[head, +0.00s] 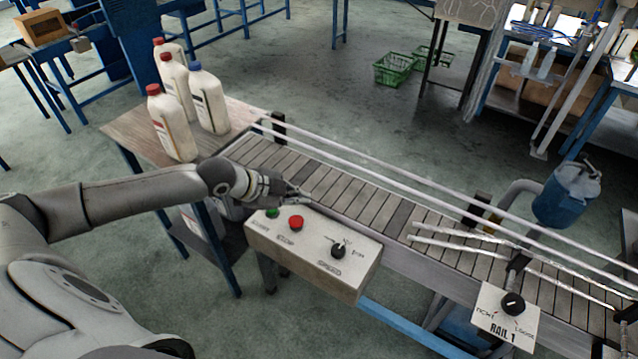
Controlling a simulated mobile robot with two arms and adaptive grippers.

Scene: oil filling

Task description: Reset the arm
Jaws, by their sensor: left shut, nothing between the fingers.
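My left arm comes in from the left. Its gripper (296,193) is shut and empty, just above the near edge of the conveyor (335,185) and the control box (318,255). The box carries a green button (272,212), partly behind the gripper, a red button (296,223) and a black speed knob (338,250). I cannot tell whether the fingertips touch anything. My right gripper is not in view.
Several white bottles with red and blue caps (172,125) stand on a side table (133,133) left of the conveyor. Guide rails (400,178) run along the belt, which is empty. A Rail 1 knob panel (505,315) sits at the lower right. Green baskets (393,70) lie on the floor behind.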

